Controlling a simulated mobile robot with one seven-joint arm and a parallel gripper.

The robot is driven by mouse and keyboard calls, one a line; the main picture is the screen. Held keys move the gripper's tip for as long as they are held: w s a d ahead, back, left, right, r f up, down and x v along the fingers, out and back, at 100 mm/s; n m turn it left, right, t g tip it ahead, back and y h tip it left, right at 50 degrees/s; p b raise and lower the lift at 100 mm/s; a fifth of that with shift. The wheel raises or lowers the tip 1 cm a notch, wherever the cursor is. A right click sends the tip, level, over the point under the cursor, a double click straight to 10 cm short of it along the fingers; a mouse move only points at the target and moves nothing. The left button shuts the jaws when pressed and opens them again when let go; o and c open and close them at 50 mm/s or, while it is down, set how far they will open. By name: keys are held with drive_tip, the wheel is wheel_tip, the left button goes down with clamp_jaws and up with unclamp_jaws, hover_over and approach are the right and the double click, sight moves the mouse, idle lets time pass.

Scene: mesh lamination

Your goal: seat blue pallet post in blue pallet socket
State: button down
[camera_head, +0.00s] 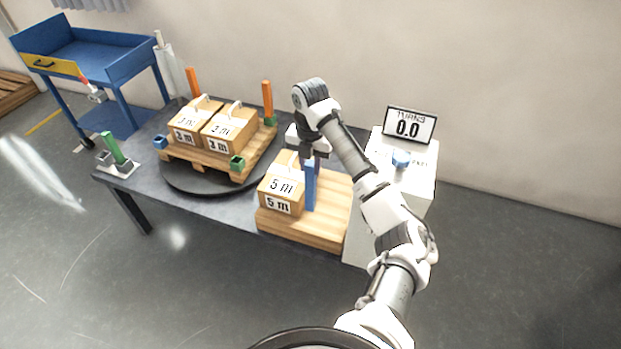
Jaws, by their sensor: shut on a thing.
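My gripper (308,156) points down over the wooden board at the front of the table. It is shut on the top of the blue post (311,186), which is upright beside the 5 m box. I cannot tell whether the post's lower end touches the board. The blue socket (160,142) is at the left corner of the pallet (200,162), well to the left of my gripper. Its opening is too small to see clearly.
Two orange posts (194,82) (267,98) stand at the pallet's back corners, and a green socket (238,163) is at its front corner. Boxes with handles (228,130) sit on the pallet, on a black turntable (182,182). A green post (113,148) stands at left.

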sight(310, 179)
drive_tip(key=shift+f+p, duration=0.45)
drive_tip(key=shift+f, duration=2.55)
drive_tip(key=c, duration=1.2)
unclamp_jaws()
drive_tip(key=shift+o, duration=0.2)
wheel_tip(310, 179, up, 12)
drive_tip(key=shift+r+b, duration=0.15)
drive_tip(key=shift+b, duration=0.35)
